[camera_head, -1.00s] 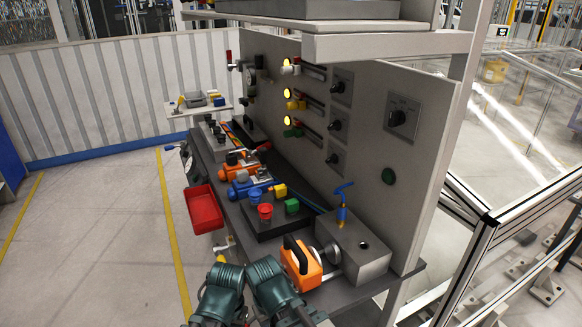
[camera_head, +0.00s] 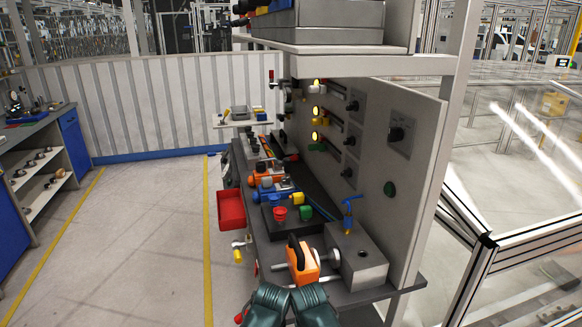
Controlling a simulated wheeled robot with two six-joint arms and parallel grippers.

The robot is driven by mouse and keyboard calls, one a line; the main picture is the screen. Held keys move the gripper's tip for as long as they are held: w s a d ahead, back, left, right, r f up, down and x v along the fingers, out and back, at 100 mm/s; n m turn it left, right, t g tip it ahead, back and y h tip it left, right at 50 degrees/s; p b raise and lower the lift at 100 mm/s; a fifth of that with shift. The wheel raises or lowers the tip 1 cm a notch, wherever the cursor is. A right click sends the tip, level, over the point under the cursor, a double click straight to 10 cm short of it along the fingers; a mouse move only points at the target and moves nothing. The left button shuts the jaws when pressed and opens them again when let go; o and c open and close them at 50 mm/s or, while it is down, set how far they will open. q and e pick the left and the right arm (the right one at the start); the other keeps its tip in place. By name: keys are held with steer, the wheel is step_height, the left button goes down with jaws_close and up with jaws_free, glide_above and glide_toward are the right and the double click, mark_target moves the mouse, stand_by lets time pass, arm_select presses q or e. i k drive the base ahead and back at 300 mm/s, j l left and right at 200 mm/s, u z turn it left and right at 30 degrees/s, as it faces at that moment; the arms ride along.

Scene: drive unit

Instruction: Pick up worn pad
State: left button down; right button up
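No part is clearly recognisable as the worn pad. An orange block with a black, handle-like piece (camera_head: 303,263) stands at the near end of the dark bench (camera_head: 268,252), beside a grey metal block (camera_head: 355,258) with a round shaft end facing it. Whether the black piece is a pad cannot be told. Two dark green ridged links of my arms show at the bottom edge, just in front of the orange block. No fingers of either gripper can be made out.
A red bin (camera_head: 231,210) hangs at the bench's left side. A hammer-like tool (camera_head: 239,250) is below it. An upright panel (camera_head: 375,160) with lamps and knobs closes the bench's right side. Shelving (camera_head: 40,165) stands far left. The floor between is clear.

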mark_target(267, 182)
steer(key=i+j+z, duration=0.25)
steer(key=i+j, duration=0.15)
steer(key=j, duration=0.25)
steer(key=i+j+z, duration=0.1)
steer(key=j, duration=0.25)
steer(key=i+j+z, duration=0.1)
steer(key=i+j, duration=0.2)
steer(key=i+j+z, duration=0.1)
steer(key=j, duration=0.3)
steer(key=i+j+z, duration=0.15)
steer(key=j, duration=0.25)
steer(key=i+j+z, duration=0.1)
steer(key=j, duration=0.3)
steer(key=i+j+z, duration=0.1)
steer(key=j, duration=0.3)
steer(key=i, duration=0.1)
